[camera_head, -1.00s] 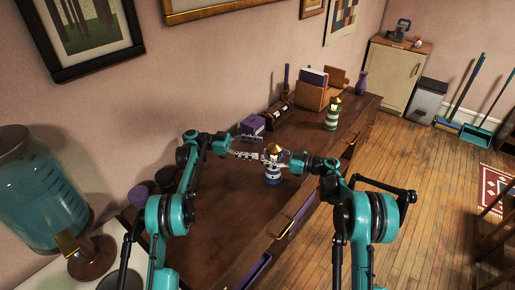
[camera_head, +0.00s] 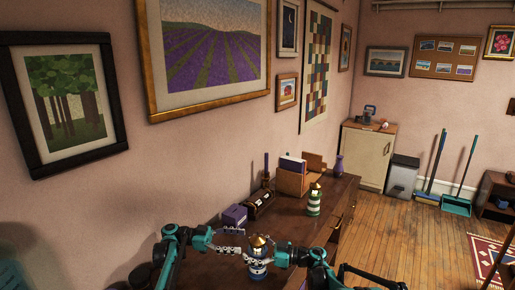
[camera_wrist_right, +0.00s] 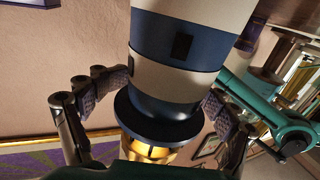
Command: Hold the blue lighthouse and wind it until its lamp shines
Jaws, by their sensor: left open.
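The blue-and-white banded lighthouse (camera_head: 258,271) with a gold roof stands upright on the dark wooden desk (camera_head: 296,231), between my two grippers. My left gripper (camera_head: 240,251) is open at its left side. My right gripper (camera_head: 272,256) comes from the right, close against its upper part. In the right wrist view the lighthouse (camera_wrist_right: 177,75) appears upside down, between the spread fingers of my right gripper (camera_wrist_right: 165,97). Their pads are beside its body; firm contact cannot be told. The lamp part (camera_wrist_right: 150,150) looks golden yellow; whether it shines is unclear.
A green-and-white lighthouse (camera_head: 314,203) stands farther along the desk. A purple box (camera_head: 234,215), a dark cylindrical object (camera_head: 259,203), a wooden letter holder (camera_head: 291,183) and a purple vase (camera_head: 338,166) stand behind. Wooden floor (camera_head: 400,235) lies open to the right.

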